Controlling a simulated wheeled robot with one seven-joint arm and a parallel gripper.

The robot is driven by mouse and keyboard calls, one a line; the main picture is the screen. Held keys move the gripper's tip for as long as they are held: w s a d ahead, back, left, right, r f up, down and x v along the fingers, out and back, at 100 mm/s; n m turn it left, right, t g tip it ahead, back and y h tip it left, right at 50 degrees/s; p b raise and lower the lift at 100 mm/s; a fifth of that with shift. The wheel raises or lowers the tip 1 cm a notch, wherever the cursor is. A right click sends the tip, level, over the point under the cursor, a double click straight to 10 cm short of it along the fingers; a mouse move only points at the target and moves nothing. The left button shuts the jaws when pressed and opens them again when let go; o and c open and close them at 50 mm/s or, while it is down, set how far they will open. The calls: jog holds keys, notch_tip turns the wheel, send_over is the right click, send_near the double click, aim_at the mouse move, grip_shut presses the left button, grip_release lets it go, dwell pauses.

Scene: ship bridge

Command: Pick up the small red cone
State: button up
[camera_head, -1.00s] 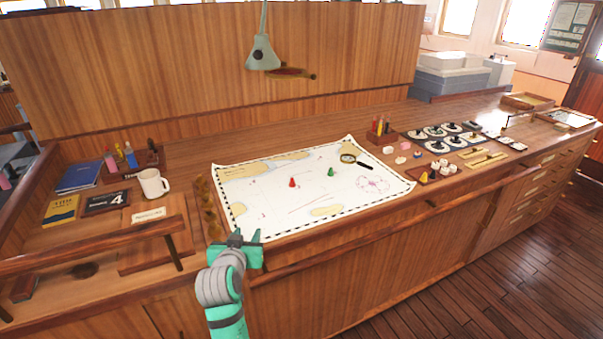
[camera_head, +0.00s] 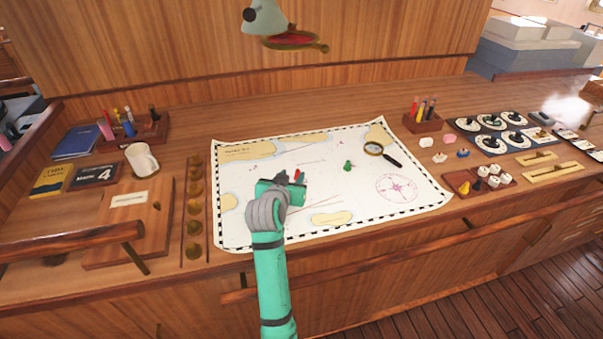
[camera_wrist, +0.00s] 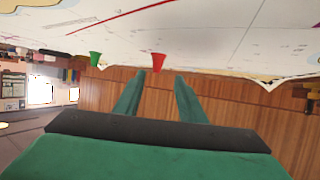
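The small red cone (camera_head: 298,174) stands on the chart (camera_head: 240,180) and is partly hidden behind my gripper (camera_head: 291,178) in the head view. In the wrist view, which is upside down, the red cone (camera_wrist: 158,62) shows in line with the gap between the two green fingers of my gripper (camera_wrist: 159,76), just beyond their tips. The fingers are apart and empty. A green cone (camera_head: 347,166) stands on the chart to the right in the head view; it also shows in the wrist view (camera_wrist: 95,59).
A magnifying glass (camera_head: 376,149) lies on the chart's right part. A white mug (camera_head: 142,159) and wooden weights in a row (camera_head: 194,205) are at left. A lamp (camera_head: 265,17) hangs above. A pen holder (camera_head: 423,121) stands right of the chart.

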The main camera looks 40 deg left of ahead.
aim_at(297, 173)
jog(key=shift+w+a+f, duration=0.25)
jog(key=shift+w+a, duration=0.05)
jog(key=shift+w, duration=0.25)
jog(key=shift+d+f+x, duration=0.1)
jog(key=shift+d+x, duration=0.1)
jog(key=shift+x, duration=1.15)
jog(key=shift+d+f+x, duration=0.1)
jog(key=shift+d+x, duration=0.1)
jog(key=shift+x, duration=1.15)
grip_shut()
